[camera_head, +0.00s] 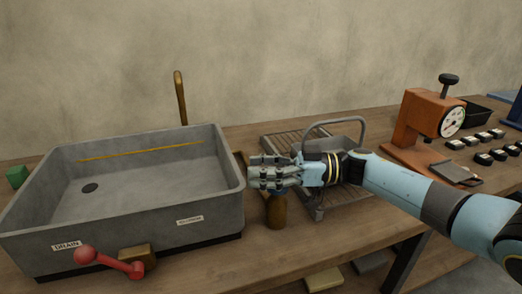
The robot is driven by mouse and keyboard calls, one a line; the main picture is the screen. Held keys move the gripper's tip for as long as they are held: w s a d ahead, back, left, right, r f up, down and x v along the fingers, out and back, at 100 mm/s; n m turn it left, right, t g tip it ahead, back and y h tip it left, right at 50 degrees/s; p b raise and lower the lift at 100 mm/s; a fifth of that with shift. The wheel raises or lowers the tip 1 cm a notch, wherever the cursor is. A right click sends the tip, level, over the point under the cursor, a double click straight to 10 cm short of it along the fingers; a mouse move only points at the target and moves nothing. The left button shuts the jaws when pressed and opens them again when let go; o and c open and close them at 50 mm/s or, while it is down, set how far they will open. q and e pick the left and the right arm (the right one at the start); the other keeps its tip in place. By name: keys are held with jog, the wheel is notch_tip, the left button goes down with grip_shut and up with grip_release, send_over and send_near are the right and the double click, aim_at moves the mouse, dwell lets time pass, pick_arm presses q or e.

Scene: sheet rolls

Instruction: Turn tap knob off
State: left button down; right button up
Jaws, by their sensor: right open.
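My right gripper (262,171) reaches in from the right and points left, just right of the grey sink. It is open. Directly below it in the picture stands a brown-gold upright post (277,211) on the bench; its top is hidden behind the gripper, so I cannot tell whether a knob is there or whether the fingers touch it. A brass tap pipe (180,98) rises behind the sink. A red lever with a ball end (108,262) sits at the sink's front, on a brass block by the DRAIN label. My left gripper is not in view.
A wire rack (285,140) stands behind my right arm. An orange press with a dial (425,115) and several small dark blocks stand at right.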

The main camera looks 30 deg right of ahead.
notch_tip(320, 180, up, 7)
jog(key=shift+r, duration=0.15)
dwell(0.5)
